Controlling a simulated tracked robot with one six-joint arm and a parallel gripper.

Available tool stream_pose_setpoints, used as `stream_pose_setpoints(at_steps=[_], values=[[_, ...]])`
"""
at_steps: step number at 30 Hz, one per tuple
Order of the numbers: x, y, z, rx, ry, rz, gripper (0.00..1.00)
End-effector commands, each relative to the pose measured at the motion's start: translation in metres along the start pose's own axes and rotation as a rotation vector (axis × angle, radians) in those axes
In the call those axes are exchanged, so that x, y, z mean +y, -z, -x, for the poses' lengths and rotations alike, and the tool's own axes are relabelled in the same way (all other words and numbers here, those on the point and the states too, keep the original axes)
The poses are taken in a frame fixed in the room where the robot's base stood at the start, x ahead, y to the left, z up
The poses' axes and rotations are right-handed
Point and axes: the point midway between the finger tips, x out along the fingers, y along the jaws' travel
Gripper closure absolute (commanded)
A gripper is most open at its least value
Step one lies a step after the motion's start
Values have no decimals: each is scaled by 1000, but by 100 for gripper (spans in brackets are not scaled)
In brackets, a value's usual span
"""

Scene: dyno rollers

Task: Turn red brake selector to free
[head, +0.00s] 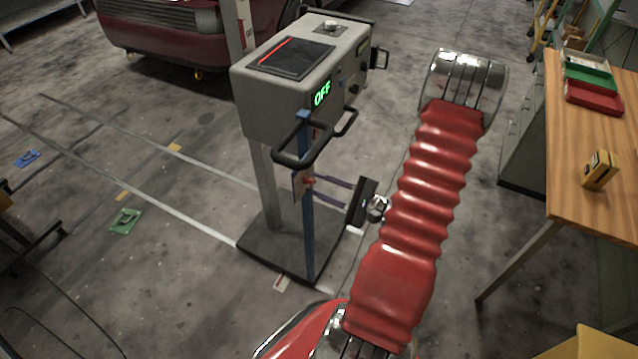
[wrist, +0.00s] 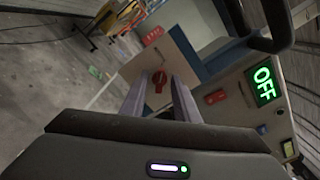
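The red brake selector (head: 309,181) is a small red knob on a pale plate (head: 298,187) fixed to the blue post of the grey console stand. In the wrist view the knob (wrist: 159,77) has a raised grip pointing roughly up and down the picture. My gripper (head: 318,186) is level with the knob, its two purple-grey fingers pointing at it. In the wrist view the gripper (wrist: 158,88) is open, one finger on each side of the knob with gaps between. I cannot tell whether the tips reach past its face. Any position labels are unreadable.
The grey console (head: 300,85) shows a green OFF display (head: 321,93). A black handle loop (head: 302,140) sticks out above my gripper. A wooden bench (head: 590,130) stands at the right. A red car (head: 165,30) is behind.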

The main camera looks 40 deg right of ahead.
Motion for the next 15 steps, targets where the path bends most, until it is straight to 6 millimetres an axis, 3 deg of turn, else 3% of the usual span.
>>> stream_pose_setpoints(at_steps=[12, 15], values=[[0, 0, -6, 0, 0, 0, 72], [0, 0, -6, 0, 0, 0, 79]])
